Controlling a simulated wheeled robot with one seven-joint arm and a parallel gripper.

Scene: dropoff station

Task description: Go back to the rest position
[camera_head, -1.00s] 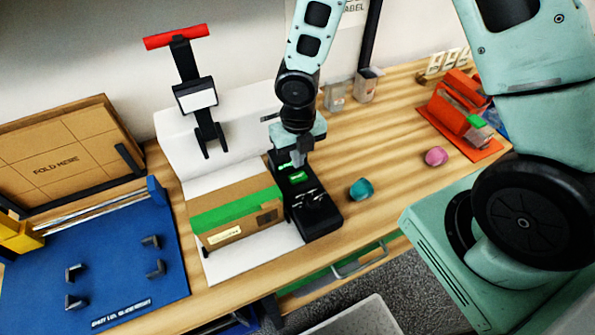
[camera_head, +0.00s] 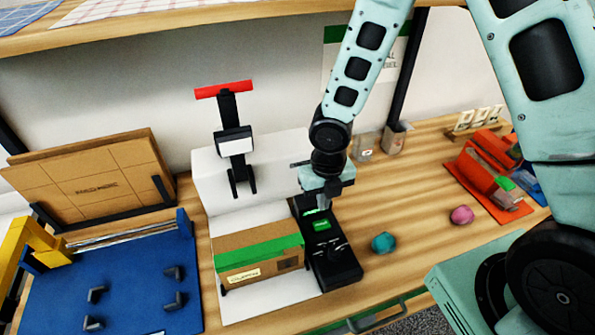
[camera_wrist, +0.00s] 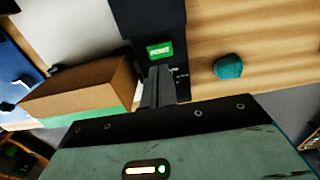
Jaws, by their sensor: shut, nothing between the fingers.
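My gripper (camera_head: 322,203) is above the black device (camera_head: 335,262) with the green screen, in the middle of the bench. In the wrist view my gripper (camera_wrist: 158,86) has its fingers together, with nothing seen between them. The fingers overlap part of the black device (camera_wrist: 157,20) in that view, just below its lit green screen. A cardboard box (camera_head: 258,257) with green tape stands left of the device on a white base. The box also shows in the wrist view (camera_wrist: 85,88). I cannot tell whether the fingertips touch the device.
A teal ball (camera_head: 383,243) and a pink ball (camera_head: 462,215) lie to the right on the wooden bench (camera_head: 420,180). An orange rack (camera_head: 485,180) stands farther right. A blue mat (camera_head: 115,290) and flat cardboard (camera_head: 90,180) are at left. A shelf (camera_head: 200,17) crosses above.

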